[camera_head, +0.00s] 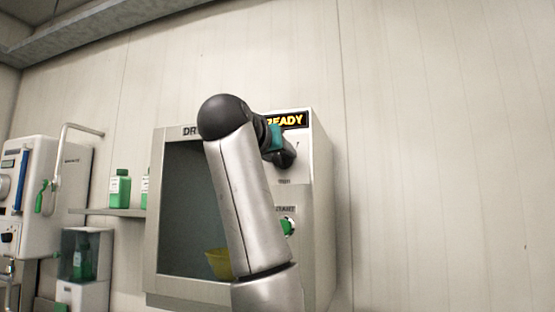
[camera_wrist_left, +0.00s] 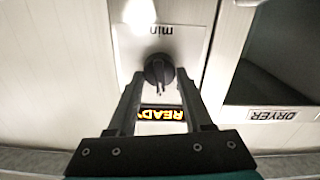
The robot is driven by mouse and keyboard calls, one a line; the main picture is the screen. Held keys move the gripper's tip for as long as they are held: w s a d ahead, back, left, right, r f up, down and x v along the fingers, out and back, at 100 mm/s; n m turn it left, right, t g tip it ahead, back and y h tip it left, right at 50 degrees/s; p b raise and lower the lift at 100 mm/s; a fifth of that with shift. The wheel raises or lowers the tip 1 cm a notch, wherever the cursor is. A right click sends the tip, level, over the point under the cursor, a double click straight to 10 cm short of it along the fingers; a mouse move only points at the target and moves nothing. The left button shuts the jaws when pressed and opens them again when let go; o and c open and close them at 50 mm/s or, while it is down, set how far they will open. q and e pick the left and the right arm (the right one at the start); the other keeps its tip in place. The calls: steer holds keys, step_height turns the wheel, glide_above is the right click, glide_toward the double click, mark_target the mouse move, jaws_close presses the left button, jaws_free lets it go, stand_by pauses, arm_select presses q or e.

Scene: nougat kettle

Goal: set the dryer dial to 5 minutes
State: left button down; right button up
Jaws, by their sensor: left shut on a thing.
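The dryer (camera_head: 317,200) is a pale metal cabinet on the wall, with an open-looking dark chamber and a lit READY display (camera_head: 288,120). Its dial (camera_wrist_left: 158,69) is a black round knob on a light panel marked "min", seen upside down in the left wrist view. My left gripper (camera_wrist_left: 158,78) is shut on the dial, one finger on each side. In the head view my left gripper (camera_head: 284,157) is at the panel below the display, and the dial is hidden there. The dial's setting cannot be read. My right gripper is out of view.
A green start button (camera_head: 288,226) sits lower on the dryer panel. A shelf (camera_head: 108,212) with green-labelled bottles (camera_head: 120,188) and a white machine (camera_head: 40,190) stand to the left. The wall right of the dryer is bare.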

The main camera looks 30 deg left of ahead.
arm_select(q)
steer(key=shift+m, duration=0.6)
steer(key=shift+c, duration=1.6)
jaws_free()
steer(key=b+v, duration=0.9)
steer(key=v, duration=0.6)
steer(key=shift+s, duration=0.2)
